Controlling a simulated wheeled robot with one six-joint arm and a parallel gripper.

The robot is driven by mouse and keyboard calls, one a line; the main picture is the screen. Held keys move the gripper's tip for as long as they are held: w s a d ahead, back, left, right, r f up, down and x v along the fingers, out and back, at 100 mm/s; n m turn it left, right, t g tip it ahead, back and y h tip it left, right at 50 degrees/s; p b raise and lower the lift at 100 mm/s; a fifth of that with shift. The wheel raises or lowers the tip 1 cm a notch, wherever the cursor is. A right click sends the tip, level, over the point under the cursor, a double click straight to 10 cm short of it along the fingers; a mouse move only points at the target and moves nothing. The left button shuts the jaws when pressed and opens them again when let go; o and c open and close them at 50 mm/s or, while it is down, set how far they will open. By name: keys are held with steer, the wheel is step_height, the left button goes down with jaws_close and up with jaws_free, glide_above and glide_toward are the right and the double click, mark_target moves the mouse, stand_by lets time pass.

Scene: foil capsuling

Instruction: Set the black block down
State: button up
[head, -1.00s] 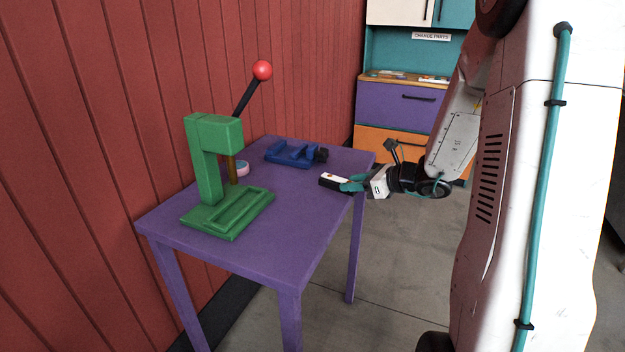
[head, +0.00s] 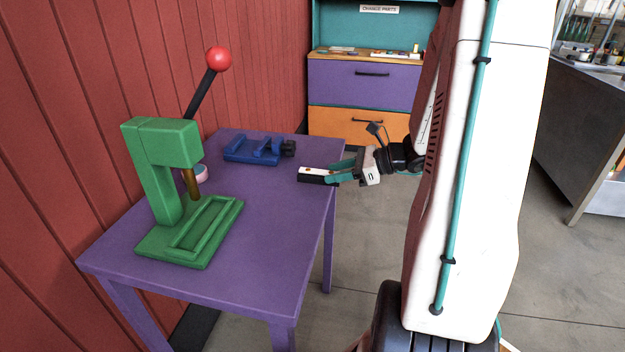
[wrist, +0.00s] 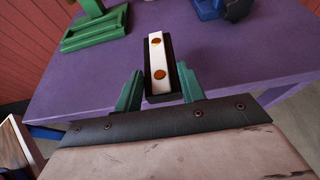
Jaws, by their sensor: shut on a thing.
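The black block (head: 311,179) is long, with a white strip along its top. In the wrist view the black block (wrist: 173,72) shows two orange-brown dots on that strip. My gripper (head: 334,174) is shut on it, with teal-green fingers on either side. In the wrist view my gripper (wrist: 160,92) holds the block's near end, and the block points away. The block is over or beside the right edge of the purple table (head: 255,235). I cannot tell whether it touches the tabletop. Its underside is hidden.
A green press (head: 165,150) with a red-knobbed lever stands at the table's left. A blue vise-like fixture (head: 252,151) sits at the back. A pink round thing (head: 201,173) is behind the press. The table's middle and right front are bare. A drawer cabinet (head: 360,90) stands behind.

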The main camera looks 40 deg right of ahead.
mark_target(311, 169)
steer(key=w, duration=0.1)
steer(key=w+a, duration=0.1)
steer(key=w, duration=0.1)
steer(key=w+a, duration=0.1)
steer(key=w, duration=0.1)
steer(key=shift+w+a+f, duration=0.15)
steer(key=shift+a+f, duration=0.05)
steer(key=shift+f, duration=0.05)
steer(key=shift+w+a+f, duration=0.1)
steer(key=shift+w+f, duration=0.1)
steer(key=shift+f, duration=1.6)
steer(key=o, duration=1)
steer(key=shift+f, duration=0.15)
steer(key=shift+o, duration=0.2)
